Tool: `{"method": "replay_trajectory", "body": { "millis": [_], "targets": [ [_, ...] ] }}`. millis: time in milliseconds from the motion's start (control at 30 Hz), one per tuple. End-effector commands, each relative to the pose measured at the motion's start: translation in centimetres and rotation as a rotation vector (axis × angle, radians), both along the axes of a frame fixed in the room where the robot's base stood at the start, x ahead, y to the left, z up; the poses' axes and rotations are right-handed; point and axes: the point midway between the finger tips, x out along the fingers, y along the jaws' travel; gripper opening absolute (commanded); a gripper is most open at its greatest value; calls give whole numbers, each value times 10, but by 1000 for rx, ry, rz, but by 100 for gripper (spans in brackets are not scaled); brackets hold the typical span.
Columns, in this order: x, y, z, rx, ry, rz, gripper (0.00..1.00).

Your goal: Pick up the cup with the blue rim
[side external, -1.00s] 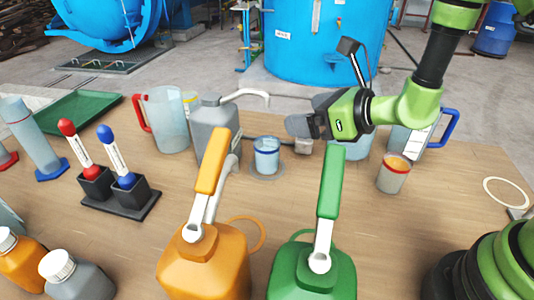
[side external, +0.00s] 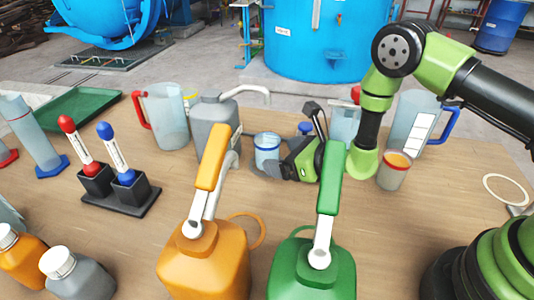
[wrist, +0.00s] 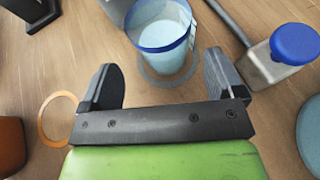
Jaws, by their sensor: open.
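The cup with the blue rim (side external: 267,150) stands upright on the table near the middle of the side view and holds light blue contents. In the wrist view the cup (wrist: 162,30) is just beyond my fingertips, roughly centred between them, with a grey ring around its base. My gripper (wrist: 160,66) is open and empty, low over the table. In the side view my gripper (side external: 272,168) is at the cup's right, close to it. Whether a finger touches the cup cannot be told.
A red-rimmed cup (side external: 394,174) with orange contents stands to the right. A grey jerrycan (side external: 213,125) is behind left of the blue-rimmed cup. A blue-capped bottle (wrist: 282,58) is right of my fingers. Orange (side external: 203,265) and green (side external: 312,275) jerrycans stand in front.

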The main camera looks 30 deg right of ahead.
Motion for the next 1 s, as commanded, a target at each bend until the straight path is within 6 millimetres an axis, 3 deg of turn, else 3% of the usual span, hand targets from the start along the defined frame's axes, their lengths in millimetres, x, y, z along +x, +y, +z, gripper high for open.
{"method": "replay_trajectory", "body": {
  "millis": [300,700,933,1000],
  "targets": [
    [33,10,-16,-1,-4,2,88],
    [42,13,-19,0,0,0,88],
    [42,13,-19,0,0,0,37],
    [42,13,-19,0,-1,0,28]
  ]
}}
